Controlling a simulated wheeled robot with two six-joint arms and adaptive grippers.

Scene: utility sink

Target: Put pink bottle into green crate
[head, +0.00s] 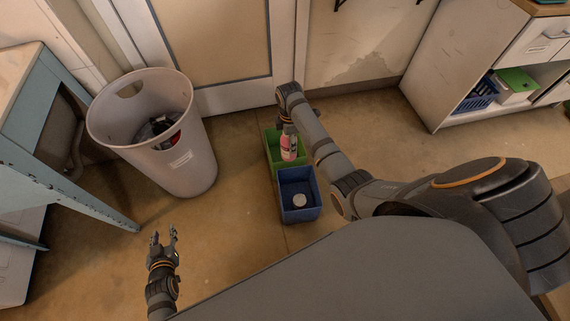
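The pink bottle (289,153) is upright over the green crate (272,139), its lower part within the crate's outline. Whether it touches the crate floor cannot be told. My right gripper (288,131) points down at the bottle's top and appears shut on it; the fingers partly hide the top. My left gripper (164,238) is open and empty, low over the floor at the left, well apart from the crate.
A grey bin (195,160) with dark contents stands at the left. A blue table (75,195) is at far left, white shelves (455,75) at right. Floor between bin and crates is clear.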

